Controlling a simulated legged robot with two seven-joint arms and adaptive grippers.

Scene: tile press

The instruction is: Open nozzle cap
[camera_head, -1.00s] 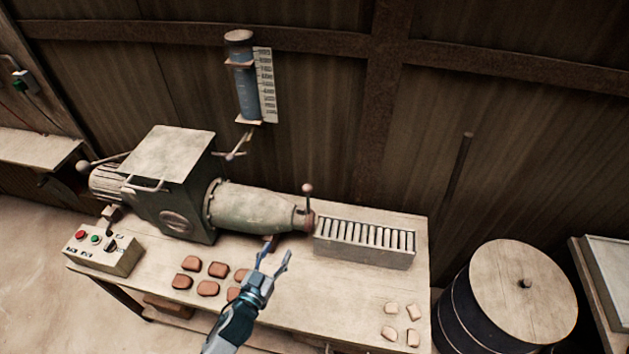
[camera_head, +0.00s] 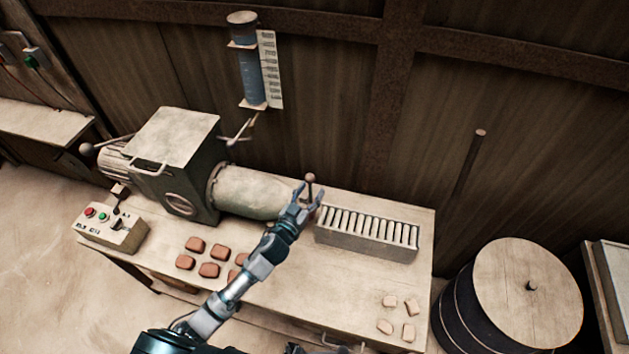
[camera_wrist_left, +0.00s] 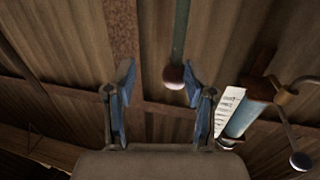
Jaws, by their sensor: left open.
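The grey-green press (camera_head: 250,192) lies along the bench, its nozzle end pointing right toward the roller rack. A lever with a round brown knob (camera_head: 310,178) stands up at the nozzle end. My left gripper (camera_head: 305,190) is open at the nozzle end, with its fingers close around or beside the knob; the arm hides the nozzle tip and most of the cap. In the left wrist view the knob (camera_wrist_left: 173,74) and its rod show between the two open fingers (camera_wrist_left: 160,90), nearer the right finger. Contact cannot be told. My right gripper is not in view.
A roller rack (camera_head: 368,238) stands right of the nozzle. Several red-brown tiles (camera_head: 209,270) and pale pieces (camera_head: 389,300) lie on the bench (camera_head: 330,290). A control box (camera_head: 110,230) is at left, a blue gauge tube (camera_head: 250,70) on the wall, a drum (camera_head: 520,290) at right.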

